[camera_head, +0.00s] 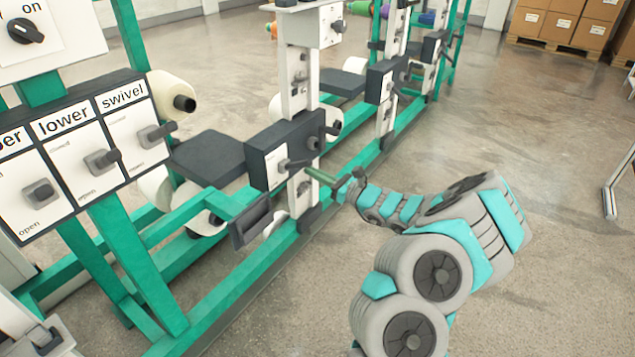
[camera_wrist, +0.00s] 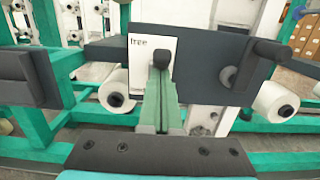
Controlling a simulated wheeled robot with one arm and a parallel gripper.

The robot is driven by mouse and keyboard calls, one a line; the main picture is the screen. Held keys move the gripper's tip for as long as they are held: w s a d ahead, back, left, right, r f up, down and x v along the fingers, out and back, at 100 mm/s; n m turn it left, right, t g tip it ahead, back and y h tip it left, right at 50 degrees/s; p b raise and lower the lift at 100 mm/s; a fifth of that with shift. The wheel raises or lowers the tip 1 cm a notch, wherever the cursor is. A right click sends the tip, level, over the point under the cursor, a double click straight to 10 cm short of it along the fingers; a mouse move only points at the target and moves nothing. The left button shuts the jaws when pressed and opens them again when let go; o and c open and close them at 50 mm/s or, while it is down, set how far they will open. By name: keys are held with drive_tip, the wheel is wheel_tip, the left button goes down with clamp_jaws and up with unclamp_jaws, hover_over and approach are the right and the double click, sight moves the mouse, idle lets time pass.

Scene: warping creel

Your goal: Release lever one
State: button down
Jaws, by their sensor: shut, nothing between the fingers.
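A lever with a dark knob (camera_wrist: 161,57) stands out from a white plate (camera_wrist: 140,78) on a dark box. The plate reads "free" at its top; the small print at its bottom is too small to read. In the head view the lever (camera_head: 290,163) sticks out from the box (camera_head: 270,158) on the creel post. My gripper (camera_wrist: 161,80) has its green fingers closed together, with nothing between them. Their tips are right at the knob, just below it in the wrist view; I cannot tell whether they touch. My gripper also shows in the head view (camera_head: 314,172).
A panel with "lower" (camera_head: 88,150) and "swivel" (camera_head: 135,125) levers stands at left. Green frame rails (camera_head: 235,290) run along the creel, with white bobbins (camera_wrist: 277,100) behind. A dark bar (camera_wrist: 265,55) juts out right of the lever. The floor at right is open.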

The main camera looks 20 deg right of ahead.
drive_tip(key=shift+w+r, duration=0.15)
drive_tip(key=shift+r, duration=0.55)
wheel_tip(320, 180, down, 5)
drive_tip(key=s+d+b, duration=0.1)
drive_tip(key=s, duration=0.1)
drive_tip(key=s+d+r, duration=0.3)
drive_tip(key=s+d, duration=0.2)
drive_tip(key=s, duration=0.3)
drive_tip(key=shift+d+r, duration=0.25)
